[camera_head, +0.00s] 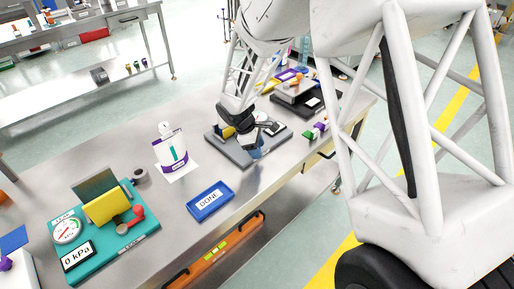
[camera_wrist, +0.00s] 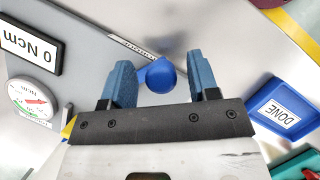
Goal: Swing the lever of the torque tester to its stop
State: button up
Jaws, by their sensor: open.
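The torque tester stands on a grey base plate (camera_head: 240,152) in the middle of the bench, partly hidden by my gripper (camera_head: 256,150). In the wrist view the tester's plate (camera_wrist: 85,75) carries a display (camera_wrist: 32,45) reading 0 Ncm and a round dial (camera_wrist: 30,102) marked Ncm. My gripper (camera_wrist: 158,62) is open, with one blue finger on each side of the knob. Whether either finger touches it I cannot tell.
A blue DONE tray (camera_head: 211,201) lies on the bench in front. It also shows in the wrist view (camera_wrist: 254,128). A teal tester (camera_head: 133,235) reading 0 kPa stands at the left. A white and purple container (camera_head: 171,151) stands between. Black equipment (camera_head: 290,105) is behind to the right.

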jog(key=shift+r, duration=0.15)
jog(key=v, duration=0.7)
jog(key=shift+r, duration=0.3)
jog(key=shift+a, duration=0.1)
jog(key=s+d+r+m+t+y, duration=0.1)
jog(key=s+d+r+m+y, duration=0.2)
jog(key=s+d+r+m, duration=0.95)
jog(key=s+d, duration=0.3)
jog(key=s, duration=0.4)
jog(key=s+d+r+m+t+y, duration=0.1)
jog(key=s+d+r+m, duration=0.1)
jog(key=s, duration=0.5)
jog(key=s+d+r+m+t, duration=0.1)
jog(key=s+d+r, duration=0.3)
jog(key=s, duration=0.4)
jog(key=shift+s+d+r+m+y, duration=0.3)
jog(key=shift+d+m, duration=0.35)
jog(key=shift+d, duration=0.15)
